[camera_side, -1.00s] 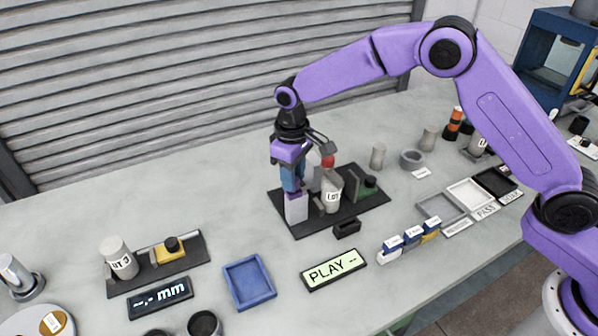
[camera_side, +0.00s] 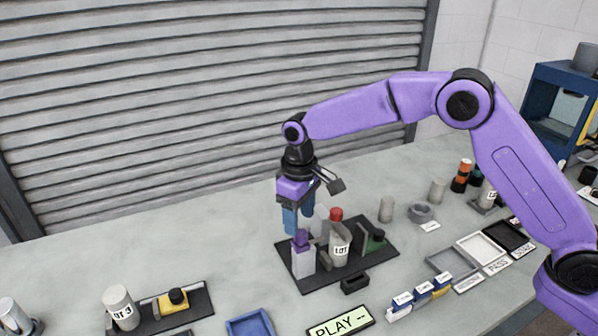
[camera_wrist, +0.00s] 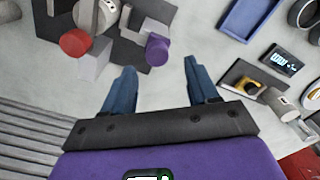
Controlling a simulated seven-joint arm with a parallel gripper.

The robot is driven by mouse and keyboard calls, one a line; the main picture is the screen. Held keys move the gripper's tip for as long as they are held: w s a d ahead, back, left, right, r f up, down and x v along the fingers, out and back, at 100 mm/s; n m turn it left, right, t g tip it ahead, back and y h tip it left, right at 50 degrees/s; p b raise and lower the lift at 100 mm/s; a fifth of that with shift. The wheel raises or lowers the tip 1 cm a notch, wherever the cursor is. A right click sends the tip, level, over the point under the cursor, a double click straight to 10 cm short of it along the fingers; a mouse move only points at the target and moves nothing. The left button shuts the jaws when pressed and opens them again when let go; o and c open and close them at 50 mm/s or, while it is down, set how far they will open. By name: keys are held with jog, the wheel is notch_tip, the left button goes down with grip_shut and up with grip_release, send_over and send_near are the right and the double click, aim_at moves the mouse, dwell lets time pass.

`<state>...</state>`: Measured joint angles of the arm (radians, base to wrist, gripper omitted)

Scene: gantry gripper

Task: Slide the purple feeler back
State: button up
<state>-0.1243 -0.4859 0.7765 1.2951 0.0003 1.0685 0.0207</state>
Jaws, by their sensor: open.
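The purple feeler (camera_side: 300,240) is a short upright piece on top of a pale block (camera_side: 303,263), at the left end of the black fixture plate (camera_side: 300,285). It also shows as a purple round end in the wrist view (camera_wrist: 157,48). My gripper (camera_side: 298,217) has blue fingers and is open and empty, apart from the feeler and just above and behind it in the side view. In the wrist view its spread fingertips (camera_wrist: 159,68) lie just below the feeler in the picture. A grey cylinder marked LOT (camera_side: 340,245) stands on the plate to the feeler's right.
A red-topped post (camera_side: 336,214) and a green part (camera_side: 376,240) stand on the same plate close by. A PLAY display (camera_side: 341,323) and a blue tray (camera_side: 250,326) lie in front.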

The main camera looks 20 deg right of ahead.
notch_tip(320, 180, up, 14)
jog(key=shift+f, duration=0.25)
dwell(1.0)
jog(key=s+d+f+n, duration=0.2)
jog(key=s+d, duration=0.5)
jog(key=s, duration=0.5)
jog(key=s+d+f+n, duration=0.2)
jog(key=s+d, duration=0.6)
jog(key=s, duration=0.3)
jog(key=s+d+f+n, duration=0.1)
jog(key=s+d+f, duration=0.2)
jog(key=s+d, duration=0.5)
jog(key=s, duration=0.4)
jog(key=shift+s+d+n, duration=0.2)
jog(key=shift+s+n, duration=0.15)
jog(key=shift+n, duration=0.05)
